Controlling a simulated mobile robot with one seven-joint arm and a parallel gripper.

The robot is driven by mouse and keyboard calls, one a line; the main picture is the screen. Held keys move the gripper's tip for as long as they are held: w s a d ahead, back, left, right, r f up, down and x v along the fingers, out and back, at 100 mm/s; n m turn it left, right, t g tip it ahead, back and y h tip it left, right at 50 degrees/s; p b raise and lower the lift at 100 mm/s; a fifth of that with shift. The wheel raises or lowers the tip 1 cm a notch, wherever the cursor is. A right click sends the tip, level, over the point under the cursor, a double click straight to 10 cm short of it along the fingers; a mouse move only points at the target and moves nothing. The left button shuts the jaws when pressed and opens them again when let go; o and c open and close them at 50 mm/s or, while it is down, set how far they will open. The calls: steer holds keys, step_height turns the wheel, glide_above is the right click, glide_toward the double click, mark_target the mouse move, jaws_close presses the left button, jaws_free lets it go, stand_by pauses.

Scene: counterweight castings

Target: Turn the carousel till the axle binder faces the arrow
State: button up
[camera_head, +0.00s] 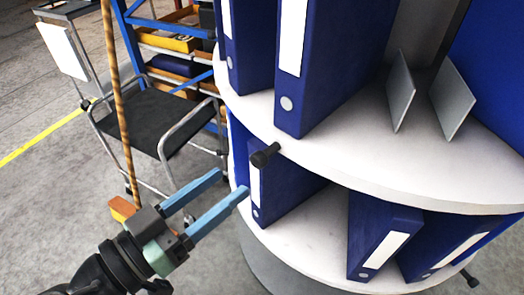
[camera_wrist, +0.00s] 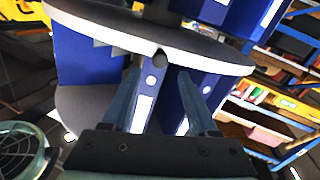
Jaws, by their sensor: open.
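The carousel (camera_head: 345,150) is a round stand with white tiers holding blue binders; in the wrist view its upper tier (camera_wrist: 100,33) crosses the top. A black knob (camera_head: 265,155) sticks out from the upper tier's rim; it shows in the wrist view (camera_wrist: 160,58) just beyond and between my fingertips. My gripper (camera_head: 234,182) is open and empty, its blue fingers pointing at the rim below the knob, apart from it as far as I can tell. A lower-tier binder (camera_head: 280,190) stands just past the fingertips. The labels look blank, so I cannot tell the axle binder. No arrow is visible.
Two grey dividers (camera_head: 401,90) stand on the upper tier. A second black knob (camera_head: 469,279) shows at the lower right. A black-seated chair (camera_head: 150,112), a wooden pole (camera_head: 121,100) and a blue rack with bins (camera_head: 165,40) stand at the left. Grey floor is open at far left.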

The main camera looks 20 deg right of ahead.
mark_target(262, 157)
steer(key=x, duration=0.9)
steer(key=shift+p, duration=0.4)
jaws_close()
stand_by(0.8)
